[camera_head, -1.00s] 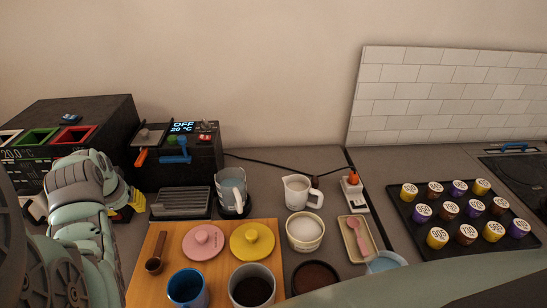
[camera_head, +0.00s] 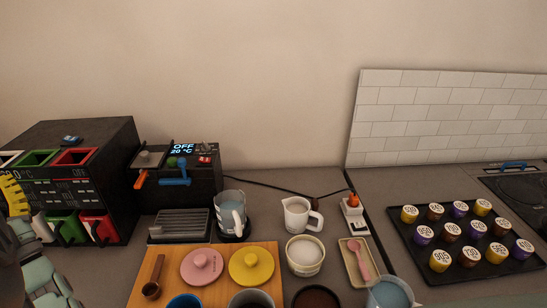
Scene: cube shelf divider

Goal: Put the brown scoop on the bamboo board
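The brown scoop (camera_head: 152,288) lies on the left part of the bamboo board (camera_head: 222,257), its handle pointing away from me. It shares the board with a pink lid (camera_head: 202,266), a yellow lid (camera_head: 251,266), a blue cup (camera_head: 186,301) and a grey cup (camera_head: 250,300), both cut off by the lower edge. Part of my arm shows at the lower left. A yellow part at the left edge appears to belong to my gripper (camera_head: 14,194); its fingertips are not clearly visible, so I cannot tell its opening. The scoop stands apart from it.
Behind the board are a black machine (camera_head: 178,192) and a glass jug (camera_head: 231,216). A white pitcher (camera_head: 297,216), a sugar bowl (camera_head: 305,256) and a tray with a pink spoon (camera_head: 357,262) stand to its right. A black capsule tray (camera_head: 465,240) is farther right.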

